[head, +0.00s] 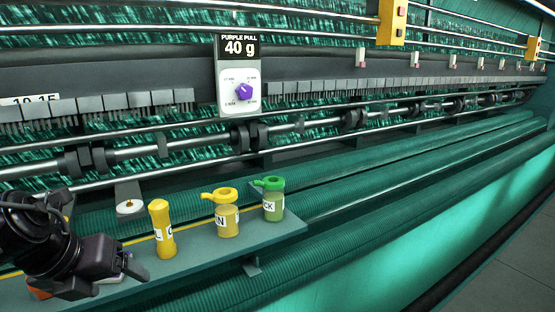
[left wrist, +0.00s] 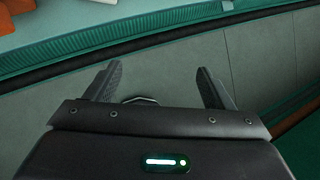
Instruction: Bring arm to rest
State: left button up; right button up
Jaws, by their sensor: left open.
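My left arm comes in from the left in the head view, and its black gripper (head: 122,268) hangs over the left part of the grey-green shelf. In the left wrist view the two fingers of the left gripper (left wrist: 157,88) stand apart with nothing between them but grey floor and a thin pale loop behind. My right gripper is in neither view.
The shelf (head: 262,238) holds a yellow bottle (head: 162,228), a yellow-lidded container (head: 227,220) and a green-lidded one (head: 273,204). Behind stands the netting machine with bars and a purple dial (head: 244,91). Grey floor (head: 515,250) is clear at lower right.

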pick_arm(q)
notch_tip(320, 180, down, 15)
jog(key=w+d+n+t, duration=0.25)
jog(key=n+t, duration=0.35)
jog(key=n, duration=1.1)
jog(key=s+d+f+n+g+y, duration=0.1)
jog(key=s+d+f+n+g, duration=0.25)
jog(key=s+f+n, duration=0.4)
jog(key=s+d+f+n+g+y, duration=0.1)
jog(key=s+d+f+n+g, duration=0.1)
jog(key=s+f+n+g, duration=0.45)
notch_tip(320, 180, down, 16)
jog(key=s+a+f, duration=0.1)
jog(key=s+f, duration=0.6)
jog(key=f, duration=0.6)
jog(key=s+a+f, duration=0.1)
jog(key=s+f, duration=0.6)
jog(key=f, duration=0.6)
jog(key=shift+a+g, duration=0.2)
jog(key=shift+g, duration=0.2)
jog(key=s+f, duration=0.1)
jog(key=s, duration=0.2)
jog(key=s+a+f, duration=0.1)
jog(key=s+f, duration=0.1)
jog(key=s, duration=0.1)
jog(key=s+a+f, duration=0.1)
jog(key=s, duration=0.2)
jog(key=shift+s+f, duration=0.15)
jog(key=shift+f, duration=0.25)
jog(key=shift+c, duration=0.4)
